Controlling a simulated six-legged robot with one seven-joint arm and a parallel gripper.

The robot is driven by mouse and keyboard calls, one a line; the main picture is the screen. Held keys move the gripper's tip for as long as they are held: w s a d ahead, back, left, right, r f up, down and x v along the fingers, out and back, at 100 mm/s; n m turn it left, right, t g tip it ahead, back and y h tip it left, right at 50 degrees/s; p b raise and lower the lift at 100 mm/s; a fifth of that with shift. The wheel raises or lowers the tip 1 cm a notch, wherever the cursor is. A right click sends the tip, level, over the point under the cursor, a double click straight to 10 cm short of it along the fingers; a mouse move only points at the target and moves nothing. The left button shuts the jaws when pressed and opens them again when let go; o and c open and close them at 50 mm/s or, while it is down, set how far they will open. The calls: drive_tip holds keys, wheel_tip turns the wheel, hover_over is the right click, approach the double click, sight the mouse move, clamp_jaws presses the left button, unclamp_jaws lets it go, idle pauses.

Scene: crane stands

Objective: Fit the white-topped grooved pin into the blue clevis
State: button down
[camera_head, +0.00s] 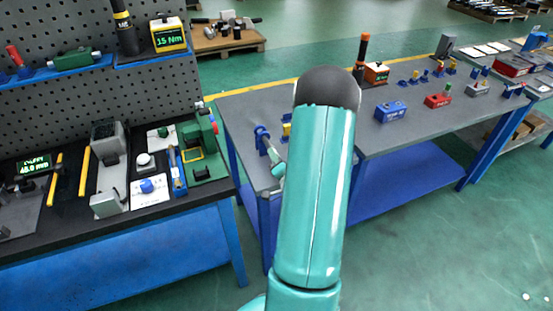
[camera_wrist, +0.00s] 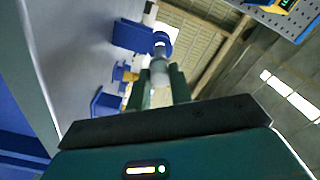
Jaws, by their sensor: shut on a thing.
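My gripper (camera_wrist: 163,88) is shut on a pale grey, pin-like piece (camera_wrist: 159,69), which I take for the grooved pin. Its white top and grooves cannot be made out. Just beyond its far end in the wrist view is a blue rounded part (camera_wrist: 163,42), joined to or in front of a blue block (camera_wrist: 131,36); I take this for the clevis. In the head view the blue clevis (camera_head: 262,134) stands near the left edge of the grey table. My gripper (camera_head: 278,170) is beside it, partly hidden by my arm. Whether pin and clevis touch cannot be told.
A yellow part (camera_wrist: 121,74) and another blue part (camera_wrist: 104,103) stand close by. The grey table (camera_head: 240,112) holds a blue block (camera_head: 390,112), a red block (camera_head: 438,101) and an orange-topped tool (camera_head: 361,55) farther right. A black bench (camera_head: 100,225) with fixtures is on the left.

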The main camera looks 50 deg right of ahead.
sight(268, 143)
drive_tip(key=shift+x, duration=3.2)
drive_tip(key=c, duration=1.2)
unclamp_jaws()
drive_tip(key=shift+v, duration=2.55)
